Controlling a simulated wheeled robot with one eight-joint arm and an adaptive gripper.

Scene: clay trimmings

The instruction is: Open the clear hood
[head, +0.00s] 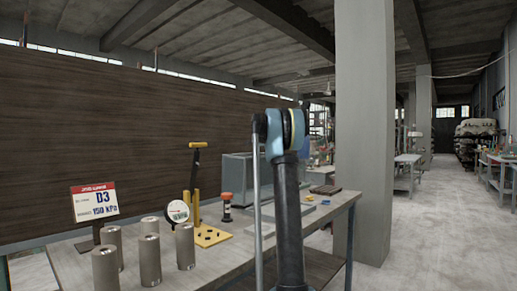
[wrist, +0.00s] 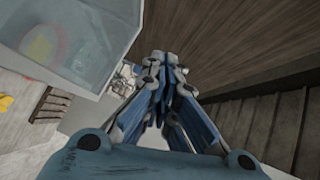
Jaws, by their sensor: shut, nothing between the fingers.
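The clear hood (head: 237,167) is a see-through, box-like cover at the back of the table. My arm stands in front of its right part in the head view. In the wrist view the hood (wrist: 95,45) fills the upper left, with a blurred reddish and yellow patch showing through it. My gripper (wrist: 157,62) is shut and empty, to the right of the hood in the wrist view and apart from it. My arm hides the gripper in the head view. I cannot tell whether the hood is raised at all.
Several metal cylinders (head: 150,260), a sign (head: 95,202), a round gauge (head: 177,211) and a yellow hand press (head: 196,195) stand on the table (head: 85,268). A dark book-like object (head: 325,190) lies on the right. A wooden wall (head: 90,130) rises behind; a pillar (head: 362,130) stands right.

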